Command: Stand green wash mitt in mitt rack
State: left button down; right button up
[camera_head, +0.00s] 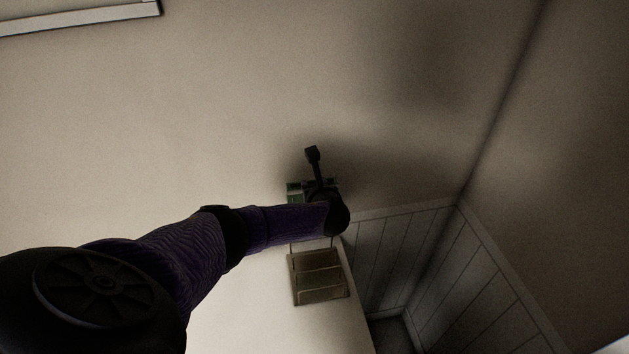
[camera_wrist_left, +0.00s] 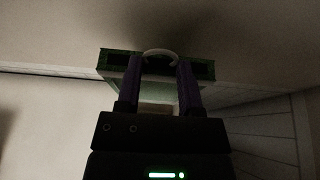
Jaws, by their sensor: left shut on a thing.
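The green wash mitt (camera_head: 294,192) shows in the head view as small green patches, mostly hidden behind my left gripper (camera_head: 319,186). In the left wrist view the mitt (camera_wrist_left: 118,58) is a flat green shape with a dark hollow edge and a pale loop (camera_wrist_left: 160,54). My left gripper's purple fingers (camera_wrist_left: 158,80) are shut on it. The mitt rack (camera_head: 320,282), a beige holder with several slots, is below the gripper in the head view. The mitt is apart from it in the picture. My right gripper is in neither view.
The rack is by the right edge of a pale surface (camera_head: 245,310). Grey panelled walls (camera_head: 400,255) and a corner lie to the right. A pale framed edge (camera_head: 85,17) is at the top left. Plain wall fills the upper part.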

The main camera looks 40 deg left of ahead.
pick_arm(q)
notch_tip(320, 180, down, 10)
jog(key=b, duration=0.8)
jog(key=shift+c, duration=0.8)
grip_release()
jog(key=p+v, duration=0.4)
jog(key=v, duration=0.6)
